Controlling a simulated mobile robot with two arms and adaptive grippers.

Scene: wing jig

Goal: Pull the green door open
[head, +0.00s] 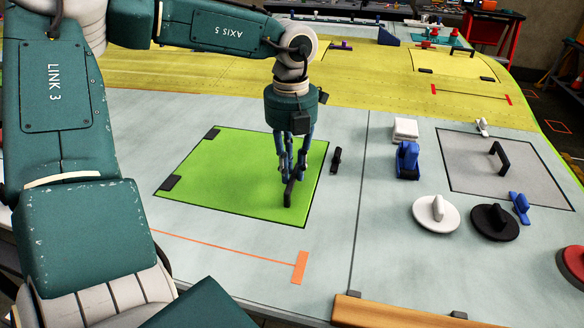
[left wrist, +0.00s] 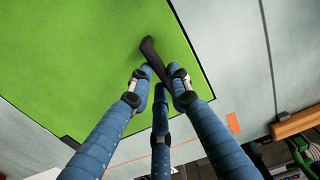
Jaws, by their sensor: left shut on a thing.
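The green door (head: 235,170) lies flat in the pale wing panel and looks level with it in the head view. Two black hinges sit on its left edge. My left gripper (head: 289,190) comes down from above over the door's right part. It is shut on the door's black handle (head: 289,193). The left wrist view shows my blue fingers (left wrist: 163,88) around the handle (left wrist: 151,52), with the green door (left wrist: 85,60) beneath. The fingers hide part of the handle. My right gripper is not in view.
A black latch-like piece (head: 336,160) sits just right of the door. Further right are a blue clamp (head: 407,160), a white disc (head: 436,213), a black disc (head: 494,221) and a grey panel (head: 485,165) with a handle. A wooden strip (head: 400,313) lies along the front edge.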

